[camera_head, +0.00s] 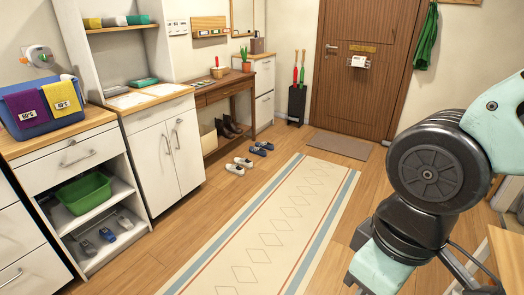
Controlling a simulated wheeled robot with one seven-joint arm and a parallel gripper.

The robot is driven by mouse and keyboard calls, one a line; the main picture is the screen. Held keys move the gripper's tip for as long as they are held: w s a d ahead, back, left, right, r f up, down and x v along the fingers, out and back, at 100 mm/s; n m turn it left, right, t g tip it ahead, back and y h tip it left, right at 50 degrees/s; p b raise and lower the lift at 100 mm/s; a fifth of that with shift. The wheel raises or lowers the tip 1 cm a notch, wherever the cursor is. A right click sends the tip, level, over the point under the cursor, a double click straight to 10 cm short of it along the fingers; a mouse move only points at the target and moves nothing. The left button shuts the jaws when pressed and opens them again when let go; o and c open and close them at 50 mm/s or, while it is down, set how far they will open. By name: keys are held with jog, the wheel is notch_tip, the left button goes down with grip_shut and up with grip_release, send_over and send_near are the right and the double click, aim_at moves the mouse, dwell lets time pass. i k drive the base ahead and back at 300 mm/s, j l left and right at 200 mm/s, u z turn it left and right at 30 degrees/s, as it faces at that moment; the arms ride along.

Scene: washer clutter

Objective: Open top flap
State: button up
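I cannot make out a washer or a top flap in the head view. My arm (428,170) fills the right side, with a large black round joint and pale teal links. It runs out of the frame at the bottom and right edges. My gripper does not show, so its opening and anything in it are hidden.
A white cabinet (170,150) and an open shelf unit with a green basin (84,193) line the left. A blue basket (42,108) with towels stands on top. Shoes (240,166) lie beside the long rug (270,225). A brown door (365,75) closes the back. The floor's middle is clear.

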aim_at(264, 67)
jog(key=i+j, duration=1.15)
jog(key=i, duration=0.15)
jog(key=i+l+z, duration=0.15)
jog(key=i+z, duration=0.3)
jog(key=i, duration=0.35)
jog(key=i+j+z, duration=0.2)
jog(key=i+z, duration=0.25)
jog(key=i, duration=0.35)
jog(key=i+j+u, duration=0.1)
jog(key=i, duration=0.65)
jog(key=i+u, duration=0.15)
jog(key=i, duration=0.6)
jog(key=i+u, duration=0.1)
jog(key=i, duration=0.7)
jog(key=i+l+u, duration=0.1)
jog(key=i, duration=0.65)
jog(key=i+l+u, duration=0.15)
jog(key=i, duration=0.6)
jog(key=i+j+u, duration=0.1)
jog(key=i, duration=0.3)
jog(key=i+j+u, duration=0.15)
jog(key=i, duration=0.2)
